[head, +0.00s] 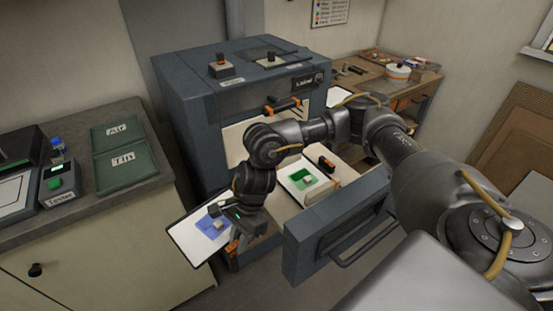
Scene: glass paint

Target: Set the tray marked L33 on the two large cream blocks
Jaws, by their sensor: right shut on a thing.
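A white tray (184,239) with a blue patch and a small pale block on it is at the lower left of the open drawer, over the floor gap. My right gripper (233,243) is shut on this tray's right edge; its fingertips are partly hidden. I cannot read a mark L33 on the tray. A second white tray (293,174) with a green patch and a small block is in the open drawer (283,209). A cream block (322,191) stands beside it; a second large cream block is not clearly seen. My left gripper is not in view.
The blue-grey kiln cabinet (188,110) stands behind the drawer. A counter (90,215) with green mats (123,153) and a small device (60,187) is at the left. A wooden bench (407,89) is at the back right. My right arm crosses over the drawer.

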